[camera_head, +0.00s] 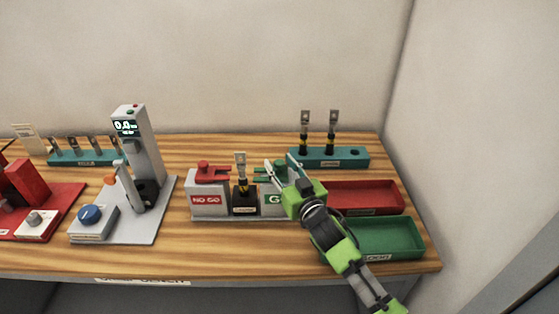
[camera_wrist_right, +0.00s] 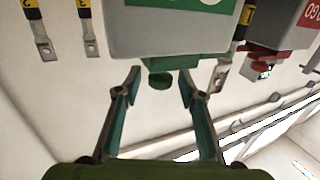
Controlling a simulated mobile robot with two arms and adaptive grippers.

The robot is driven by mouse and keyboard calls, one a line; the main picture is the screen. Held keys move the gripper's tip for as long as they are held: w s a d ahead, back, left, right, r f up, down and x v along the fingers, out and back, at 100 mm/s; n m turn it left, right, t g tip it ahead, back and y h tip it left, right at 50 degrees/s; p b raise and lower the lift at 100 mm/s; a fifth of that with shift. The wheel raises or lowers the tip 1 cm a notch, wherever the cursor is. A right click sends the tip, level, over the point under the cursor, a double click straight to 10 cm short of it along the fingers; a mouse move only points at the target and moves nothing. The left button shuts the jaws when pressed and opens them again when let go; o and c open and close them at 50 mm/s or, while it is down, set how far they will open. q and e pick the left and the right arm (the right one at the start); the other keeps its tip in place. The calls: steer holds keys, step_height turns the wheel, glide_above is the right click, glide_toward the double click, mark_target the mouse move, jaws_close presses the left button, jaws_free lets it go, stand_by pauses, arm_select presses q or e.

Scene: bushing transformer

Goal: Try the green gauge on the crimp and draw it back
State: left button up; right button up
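The green gauge (camera_head: 266,174) rests on the grey GO block (camera_head: 272,200), its fork end toward the crimp lug. Its round knob (camera_wrist_right: 160,80) shows in the right wrist view, where the picture is upside down. The crimp lug (camera_head: 240,168) stands upright in a black holder (camera_head: 244,202) between the NO GO and GO blocks. My right gripper (camera_head: 280,165) is over the GO block; its fingers are apart, one on each side of the knob in the wrist view, with gaps visible. It holds nothing. My left gripper is not in view.
The red gauge (camera_head: 212,173) sits on the NO GO block (camera_head: 208,205). A teal rack (camera_head: 330,160) with two lugs stands behind. A red tray (camera_head: 365,198) and a green tray (camera_head: 385,239) lie at right. A grey tester (camera_head: 137,150) stands left.

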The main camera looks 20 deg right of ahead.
steer(key=shift+w+a, duration=0.1)
steer(key=shift+w, duration=0.4)
jaws_close()
steer(key=shift+a, duration=0.25)
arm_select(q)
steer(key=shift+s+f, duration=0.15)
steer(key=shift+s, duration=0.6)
arm_select(e)
steer(key=shift+w+a, duration=0.25)
steer(key=shift+a, duration=0.5)
jaws_free()
steer(key=shift+d, duration=0.1)
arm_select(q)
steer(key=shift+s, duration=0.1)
